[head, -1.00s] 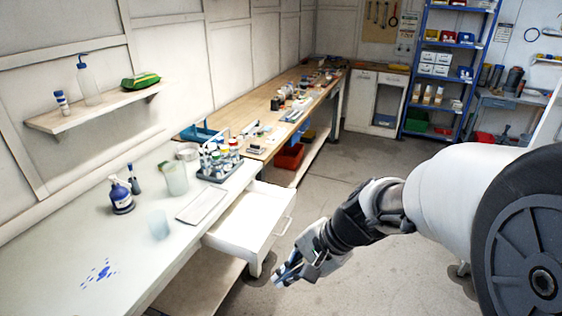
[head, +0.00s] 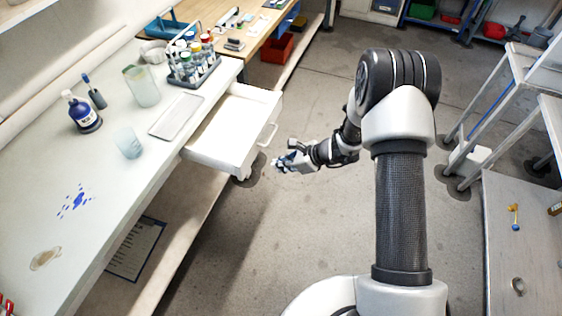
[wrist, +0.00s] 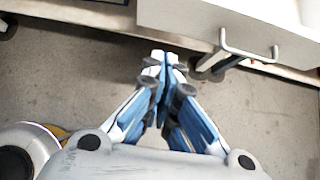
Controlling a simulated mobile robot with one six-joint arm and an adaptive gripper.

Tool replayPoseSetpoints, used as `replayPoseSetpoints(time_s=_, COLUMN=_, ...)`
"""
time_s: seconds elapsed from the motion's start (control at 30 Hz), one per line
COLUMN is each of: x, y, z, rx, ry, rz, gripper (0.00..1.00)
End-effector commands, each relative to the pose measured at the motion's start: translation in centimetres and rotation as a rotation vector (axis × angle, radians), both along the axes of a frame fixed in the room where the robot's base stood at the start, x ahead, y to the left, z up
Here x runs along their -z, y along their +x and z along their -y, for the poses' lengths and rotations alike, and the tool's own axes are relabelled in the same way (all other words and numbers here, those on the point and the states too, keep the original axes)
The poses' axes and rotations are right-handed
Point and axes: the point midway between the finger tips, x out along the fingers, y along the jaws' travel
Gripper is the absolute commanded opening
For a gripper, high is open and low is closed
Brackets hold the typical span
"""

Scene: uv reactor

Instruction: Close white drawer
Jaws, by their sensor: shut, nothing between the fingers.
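The white drawer (head: 226,125) stands pulled out from under the white bench, toward the right, in the head view. Its metal handle (head: 270,138) is on its front face. In the wrist view the drawer front (wrist: 235,28) is at the top right, with the handle (wrist: 248,48) beneath its upper part. My gripper (head: 277,164) is just right of and below the handle in the head view, apart from it. In the wrist view my gripper (wrist: 163,60) has its blue fingertips together, empty, left of the handle and not touching the drawer.
The white bench (head: 120,190) carries a bottle rack (head: 192,65), a blue bottle (head: 84,112), beakers and a tray (head: 176,115). A lower shelf (head: 180,235) runs beneath it. A grey cart (head: 525,230) stands at the right. The floor between is clear.

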Motion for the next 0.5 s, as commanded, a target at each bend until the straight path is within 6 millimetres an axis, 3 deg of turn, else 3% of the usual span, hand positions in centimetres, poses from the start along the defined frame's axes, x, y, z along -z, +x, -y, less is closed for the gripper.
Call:
replayPoseSetpoints(time_s=0.3, x=5.2, y=1.6, z=-4.6, rx=-0.005, ry=-0.001, rz=0.000, gripper=0.00)
replayPoseSetpoints(time_s=0.5, x=4.9, y=2.6, z=-7.3, rx=-0.004, ry=-0.001, rz=0.003, gripper=0.00)
